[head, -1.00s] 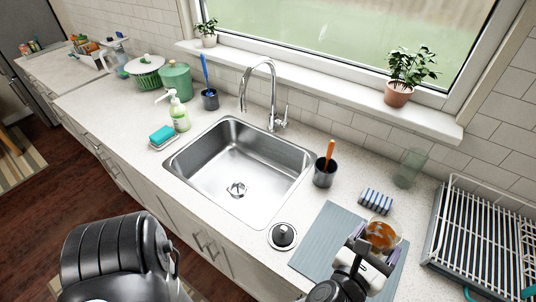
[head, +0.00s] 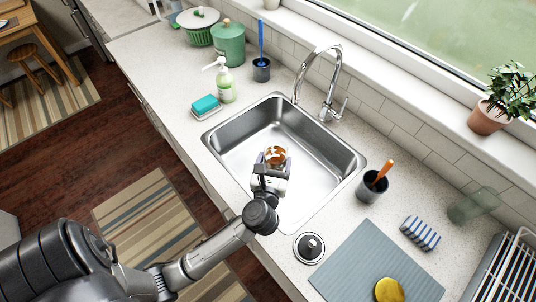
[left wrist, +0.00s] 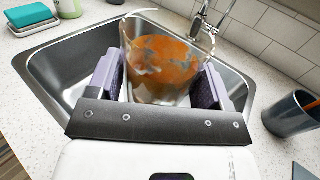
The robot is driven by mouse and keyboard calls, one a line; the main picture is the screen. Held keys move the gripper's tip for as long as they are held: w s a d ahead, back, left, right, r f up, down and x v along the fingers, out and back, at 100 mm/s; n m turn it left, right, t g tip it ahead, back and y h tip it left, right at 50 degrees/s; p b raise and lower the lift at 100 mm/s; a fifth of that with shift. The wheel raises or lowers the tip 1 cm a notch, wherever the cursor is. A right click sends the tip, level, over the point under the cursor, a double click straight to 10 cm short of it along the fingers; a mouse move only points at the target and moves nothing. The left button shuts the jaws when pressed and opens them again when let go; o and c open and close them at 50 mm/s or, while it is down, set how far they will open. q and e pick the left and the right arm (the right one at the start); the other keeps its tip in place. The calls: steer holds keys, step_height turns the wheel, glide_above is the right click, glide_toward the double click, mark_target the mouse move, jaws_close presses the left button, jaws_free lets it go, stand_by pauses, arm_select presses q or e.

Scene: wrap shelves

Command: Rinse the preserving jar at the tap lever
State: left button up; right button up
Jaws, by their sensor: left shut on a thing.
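The preserving jar (head: 275,154) is clear glass with orange-brown residue on its wall. My left gripper (head: 271,163) is shut on it and holds it over the sink basin (head: 236,151). In the left wrist view the jar (left wrist: 160,62) stands between the two purple-grey finger pads, open mouth up. The chrome tap (head: 325,88) rises behind the sink, its spout apart from the jar. The tap lever (head: 343,106) is on the right side of the tap's base. No water stream shows. My right gripper is not in view.
A dark cup with an orange-handled brush (head: 373,185) stands right of the sink. Soap bottle (head: 225,83) and teal sponge (head: 205,105) are left.

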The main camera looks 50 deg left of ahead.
mark_target(276, 151)
arm_select(q)
steer(key=shift+a+f, duration=0.25)
steer(key=shift+a, duration=0.25)
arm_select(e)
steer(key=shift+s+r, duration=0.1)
arm_select(q)
steer(key=shift+w+a+f, duration=0.25)
steer(key=shift+w+a, duration=0.05)
steer(key=shift+w, duration=0.05)
steer(key=shift+d+f+b+x, duration=0.2)
steer(key=shift+b+x, duration=0.25)
steer(key=shift+x, duration=0.5)
steer(key=shift+d+f+b+x, duration=0.15)
steer(key=shift+b+x, duration=0.25)
steer(key=shift+x, duration=0.55)
steer(key=d+f+b+x, duration=0.1)
steer(key=b+x, duration=0.1)
steer(key=x, duration=0.7)
steer(key=shift+w+f+b, duration=0.4)
steer(key=shift+w, duration=0.1)
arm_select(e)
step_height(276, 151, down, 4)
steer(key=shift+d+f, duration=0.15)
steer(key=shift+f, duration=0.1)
